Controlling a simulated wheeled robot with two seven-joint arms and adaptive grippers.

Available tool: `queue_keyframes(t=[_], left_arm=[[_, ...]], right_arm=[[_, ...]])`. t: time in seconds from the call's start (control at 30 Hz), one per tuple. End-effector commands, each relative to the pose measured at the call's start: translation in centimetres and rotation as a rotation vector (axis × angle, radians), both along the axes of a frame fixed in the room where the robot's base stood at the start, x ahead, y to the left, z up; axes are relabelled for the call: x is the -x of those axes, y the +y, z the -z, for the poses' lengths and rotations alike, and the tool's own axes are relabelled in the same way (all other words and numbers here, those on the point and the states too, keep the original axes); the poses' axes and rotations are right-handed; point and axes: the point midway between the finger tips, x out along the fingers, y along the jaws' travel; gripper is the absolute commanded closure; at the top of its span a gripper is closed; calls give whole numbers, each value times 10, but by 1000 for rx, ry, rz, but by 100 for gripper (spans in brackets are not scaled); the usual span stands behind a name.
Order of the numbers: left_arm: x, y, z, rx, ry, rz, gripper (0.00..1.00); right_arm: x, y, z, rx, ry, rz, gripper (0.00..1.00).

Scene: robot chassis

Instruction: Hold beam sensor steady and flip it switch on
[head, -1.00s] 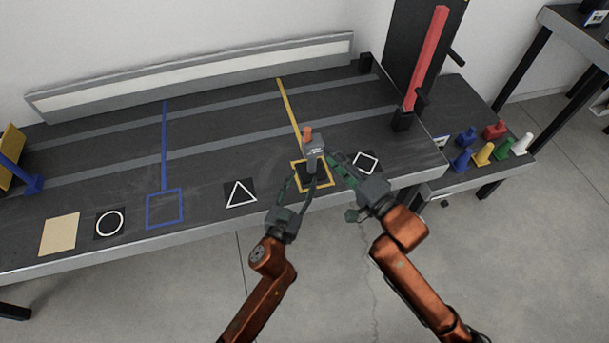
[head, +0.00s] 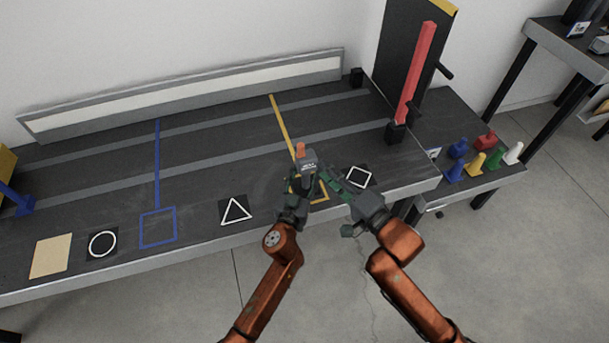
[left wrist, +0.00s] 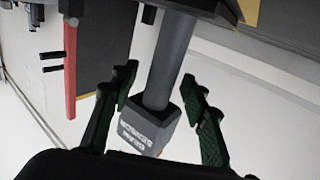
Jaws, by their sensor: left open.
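The beam sensor (head: 308,160) is a small grey box with white lettering and an orange part on top. It stands over the yellow square outline (head: 320,194) at the table's front edge. My left gripper (head: 297,194) is just in front of it. In the left wrist view, the sensor's grey box (left wrist: 146,125) and its post lie between the open green fingers of the left gripper (left wrist: 163,98), with gaps on both sides. My right gripper (head: 332,180) is close at the sensor's right side. Its fingers overlap there, so contact and opening are unclear.
A diamond card (head: 358,176) lies right of the sensor, a triangle card (head: 235,211) and blue square outline (head: 158,228) left. A red bar (head: 415,75) stands at the table's right end. Coloured pieces (head: 475,162) sit on a side table. The table behind the sensor is clear.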

Motion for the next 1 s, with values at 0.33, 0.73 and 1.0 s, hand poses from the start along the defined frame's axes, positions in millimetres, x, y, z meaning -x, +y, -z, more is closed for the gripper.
queue_keyframes(t=[0.33, 0.73, 1.0], left_arm=[[0, 0, 0, 0, -1, 0, 72], [0, 0, 0, -1, -1, 0, 100], [0, 0, 0, -1, -1, 0, 100]], right_arm=[[0, 0, 0, 0, 0, 0, 71], [0, 0, 0, 0, 0, 0, 71], [0, 0, 0, 1, -1, 0, 74]])
